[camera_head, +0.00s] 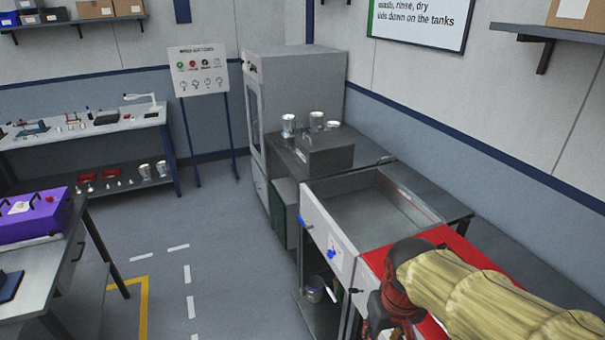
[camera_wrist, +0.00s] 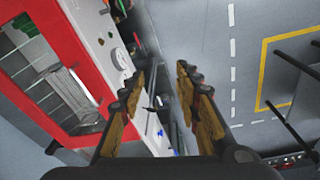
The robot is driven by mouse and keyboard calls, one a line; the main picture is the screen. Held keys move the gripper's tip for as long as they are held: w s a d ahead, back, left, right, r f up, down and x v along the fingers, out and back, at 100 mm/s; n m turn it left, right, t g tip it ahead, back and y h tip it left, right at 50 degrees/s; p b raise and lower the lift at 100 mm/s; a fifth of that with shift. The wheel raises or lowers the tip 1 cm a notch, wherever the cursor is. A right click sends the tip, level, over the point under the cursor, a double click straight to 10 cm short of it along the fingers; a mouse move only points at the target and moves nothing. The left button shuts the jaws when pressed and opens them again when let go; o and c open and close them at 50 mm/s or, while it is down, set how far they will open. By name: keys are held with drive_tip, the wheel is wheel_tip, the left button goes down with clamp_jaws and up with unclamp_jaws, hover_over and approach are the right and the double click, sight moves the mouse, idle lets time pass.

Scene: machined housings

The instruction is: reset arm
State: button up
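My gripper (camera_wrist: 160,95) shows in the wrist view with its two brown-padded fingers apart and nothing between them. Beyond the fingers are a white panel edge and the grey floor. In the head view my arm, in a yellowish sleeve, reaches in from the lower right over a red-topped unit (camera_head: 435,240). The fingers are hidden or too unclear to make out there. The red unit also shows in the wrist view as a red frame (camera_wrist: 83,35) around an opening with a metal basket (camera_wrist: 68,95) inside.
A grey open tank (camera_head: 375,210) adjoins the red unit. Behind it, metal cylinders stand by a dark box (camera_head: 325,158) near a tall grey cabinet (camera_head: 300,85). A bench with a purple case (camera_head: 32,218) stands at left. The floor (camera_head: 215,240) between is clear.

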drive_tip(key=s+d+r+m+t+b, duration=0.1)
drive_tip(key=s+d+r+t+b, duration=0.1)
drive_tip(key=s+r+t, duration=0.2)
drive_tip(key=s+r, duration=0.2)
drive_tip(key=s, duration=0.1)
drive_tip(key=shift+s+d, duration=0.2)
drive_tip(key=shift+s, duration=0.1)
